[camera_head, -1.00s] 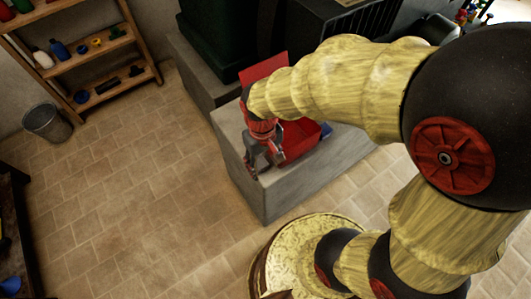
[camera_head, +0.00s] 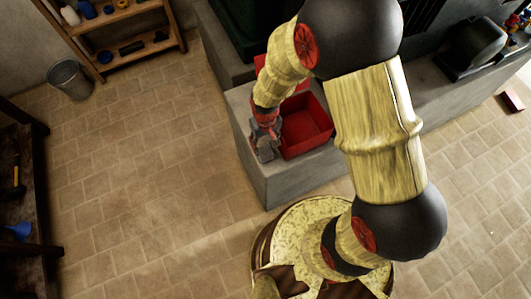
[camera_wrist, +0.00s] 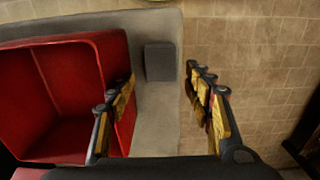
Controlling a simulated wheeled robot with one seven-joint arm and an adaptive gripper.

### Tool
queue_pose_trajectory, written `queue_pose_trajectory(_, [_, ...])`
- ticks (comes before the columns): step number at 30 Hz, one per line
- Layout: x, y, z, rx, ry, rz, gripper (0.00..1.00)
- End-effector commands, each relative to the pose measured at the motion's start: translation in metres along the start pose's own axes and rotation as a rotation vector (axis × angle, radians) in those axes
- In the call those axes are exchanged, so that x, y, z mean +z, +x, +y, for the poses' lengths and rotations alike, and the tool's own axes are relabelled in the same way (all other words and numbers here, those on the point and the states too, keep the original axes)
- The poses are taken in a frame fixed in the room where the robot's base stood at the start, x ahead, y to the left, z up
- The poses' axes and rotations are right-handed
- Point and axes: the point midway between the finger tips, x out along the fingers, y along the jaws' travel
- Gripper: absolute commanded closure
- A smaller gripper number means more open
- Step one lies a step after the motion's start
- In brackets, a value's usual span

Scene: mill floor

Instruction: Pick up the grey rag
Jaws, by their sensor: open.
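The grey rag (camera_wrist: 160,62) shows in the wrist view as a small dark grey square lying flat on the pale grey block top (camera_wrist: 157,115), to the right of the red box. My gripper (camera_wrist: 160,84) is open and empty, its two fingers spread to the left and right in the wrist view. The rag lies ahead of the gap between the fingertips, apart from them. In the head view my gripper (camera_head: 265,147) is over the block's left end, beside the red box; I cannot make out the rag there.
An open red box (camera_head: 305,125) stands on the block close to my gripper; its wall (camera_wrist: 117,75) is near the left finger. A wooden shelf (camera_head: 125,55) and a metal bucket (camera_head: 70,80) stand at the upper left. The tiled floor (camera_head: 150,170) left of the block is clear.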

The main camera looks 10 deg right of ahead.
Motion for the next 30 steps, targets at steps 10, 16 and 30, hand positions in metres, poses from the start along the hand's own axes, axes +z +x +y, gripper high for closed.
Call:
queue_pose_trajectory(10, [0.000, 0.030, 0.000, 0.000, 0.000, 0.000, 0.48])
queue_pose_trajectory(16, [-0.001, 0.053, -0.001, 0.000, 0.000, -0.002, 0.48])
queue_pose_trajectory(30, [-0.002, 0.079, -0.001, 0.000, 0.000, 0.001, 0.50])
